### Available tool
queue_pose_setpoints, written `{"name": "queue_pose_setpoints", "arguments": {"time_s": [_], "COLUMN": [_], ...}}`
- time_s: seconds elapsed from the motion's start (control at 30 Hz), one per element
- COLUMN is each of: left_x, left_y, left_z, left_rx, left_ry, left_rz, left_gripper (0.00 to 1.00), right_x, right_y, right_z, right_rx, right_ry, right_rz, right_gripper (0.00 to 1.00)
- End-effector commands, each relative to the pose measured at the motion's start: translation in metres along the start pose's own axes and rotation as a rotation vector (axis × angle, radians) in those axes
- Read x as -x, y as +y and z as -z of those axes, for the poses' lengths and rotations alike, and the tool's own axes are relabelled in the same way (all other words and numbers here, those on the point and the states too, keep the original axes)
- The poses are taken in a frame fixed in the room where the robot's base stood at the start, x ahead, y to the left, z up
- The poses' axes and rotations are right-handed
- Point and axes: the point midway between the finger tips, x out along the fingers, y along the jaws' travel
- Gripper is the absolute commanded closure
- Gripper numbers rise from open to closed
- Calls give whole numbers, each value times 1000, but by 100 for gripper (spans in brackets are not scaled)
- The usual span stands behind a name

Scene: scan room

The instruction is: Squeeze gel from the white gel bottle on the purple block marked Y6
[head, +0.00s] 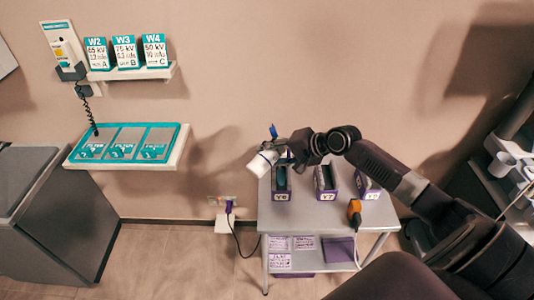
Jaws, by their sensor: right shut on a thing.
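My right gripper (283,152) is shut on the white gel bottle (262,163). The bottle is tilted and held above the left back part of a small grey table, with a blue piece at its upper side. The purple block marked Y6 (281,186) stands on the table just below and right of the bottle; its label is small and hard to read. The gripper and bottle partly cover the view near the block's top. I cannot tell whether any gel is on it. My left gripper is not in view.
The purple block Y7 (326,184) and another purple block (367,186), partly behind my arm, stand on the grey table (305,216). An orange handheld device (354,212) lies near its front edge. A teal panel shelf (126,146) is on the wall at left.

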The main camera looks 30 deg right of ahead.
Motion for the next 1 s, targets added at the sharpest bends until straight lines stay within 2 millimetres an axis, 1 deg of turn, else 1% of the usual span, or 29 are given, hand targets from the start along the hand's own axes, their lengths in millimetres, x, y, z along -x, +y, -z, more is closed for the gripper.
{"name": "queue_pose_setpoints", "arguments": {"time_s": [0.03,0.17,0.4,0.47,0.6,0.87,1.0], "left_x": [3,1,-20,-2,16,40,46], "left_y": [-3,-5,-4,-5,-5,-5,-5], "left_z": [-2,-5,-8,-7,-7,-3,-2], "left_rx": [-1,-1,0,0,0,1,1], "left_ry": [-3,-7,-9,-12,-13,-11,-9], "left_rz": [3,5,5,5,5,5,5], "left_gripper": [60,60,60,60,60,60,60], "right_x": [3,6,9,18,27,44,55], "right_y": [-3,-3,-1,-12,-22,-40,-51], "right_z": [3,10,22,25,30,40,47], "right_rx": [39,126,269,296,368,536,644], "right_ry": [26,88,191,211,262,382,460], "right_rz": [-12,-47,-104,-119,-147,-217,-261], "right_gripper": [68,68,68,68,68,68,68]}}
